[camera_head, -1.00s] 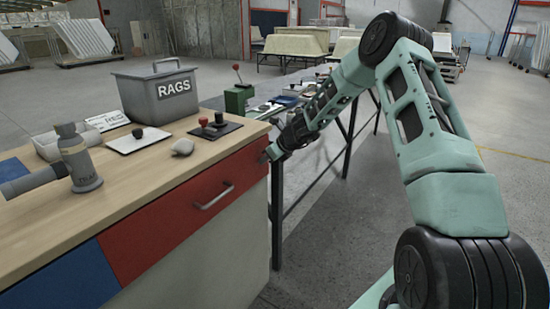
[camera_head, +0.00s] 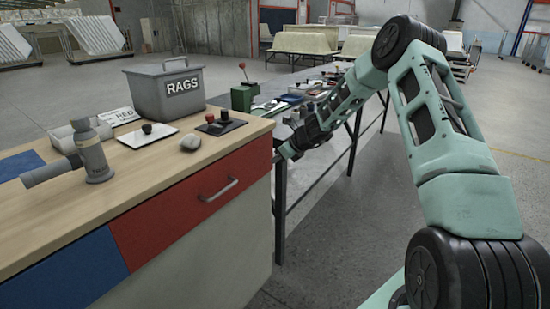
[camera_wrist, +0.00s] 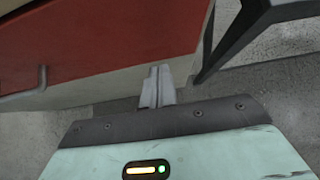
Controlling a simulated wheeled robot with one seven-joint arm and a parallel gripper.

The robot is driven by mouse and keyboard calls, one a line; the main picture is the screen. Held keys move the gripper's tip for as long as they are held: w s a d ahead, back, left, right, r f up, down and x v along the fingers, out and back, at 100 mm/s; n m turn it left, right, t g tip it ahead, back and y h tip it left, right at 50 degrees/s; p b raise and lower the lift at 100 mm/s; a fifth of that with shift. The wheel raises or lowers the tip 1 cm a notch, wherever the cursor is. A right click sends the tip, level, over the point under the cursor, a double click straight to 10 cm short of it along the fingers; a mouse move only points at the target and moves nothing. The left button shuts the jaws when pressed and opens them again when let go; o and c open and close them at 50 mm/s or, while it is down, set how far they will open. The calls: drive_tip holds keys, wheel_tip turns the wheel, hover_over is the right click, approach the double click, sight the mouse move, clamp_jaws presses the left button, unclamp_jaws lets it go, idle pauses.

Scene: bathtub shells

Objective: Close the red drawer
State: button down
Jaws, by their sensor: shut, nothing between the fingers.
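The red drawer (camera_head: 165,215) is in the workbench front at the left of the head view, just below the wooden top. Its grey bar handle (camera_head: 218,190) is right of the front's middle. The red front looks about level with the blue one beside it, and I see no clear gap. My gripper (camera_head: 283,157) is shut and empty just off the drawer's right end. In the wrist view the red front (camera_wrist: 110,42) fills the upper left, with the handle (camera_wrist: 42,78) at far left. My shut fingers (camera_wrist: 158,72) are close to its lower edge; contact cannot be told.
A blue front (camera_head: 70,275) is left of the red one. A dark-legged table (camera_head: 345,125) stands behind my arm. Open floor lies right.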

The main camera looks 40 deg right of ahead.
drive_tip(key=v, duration=1)
drive_tip(key=shift+s+d, duration=0.15)
drive_tip(key=shift+s, duration=0.05)
drive_tip(key=s+a+r+n+g+y+p, duration=0.1)
drive_tip(key=s+a+r+n+g+p, duration=0.2)
drive_tip(key=a+n, duration=0.5)
drive_tip(key=s+a+r+n+y, duration=0.1)
drive_tip(key=s+a+r+n, duration=0.25)
drive_tip(key=a, duration=0.85)
drive_tip(key=s+a+r+n+g+y+p, duration=0.15)
drive_tip(key=s+a+n, duration=0.35)
drive_tip(key=a, duration=0.5)
drive_tip(key=s+a+r+n+g+h+p, duration=0.35)
drive_tip(key=s+a+n, duration=0.55)
drive_tip(key=s+n, duration=0.4)
drive_tip(key=s+r+n+h+p, duration=0.1)
drive_tip(key=s+r+n+h, duration=0.1)
drive_tip(key=s+n, duration=0.8)
drive_tip(key=shift+s+d+r, duration=0.35)
drive_tip(key=shift+s+r, duration=0.15)
drive_tip(key=shift+s, duration=1.6)
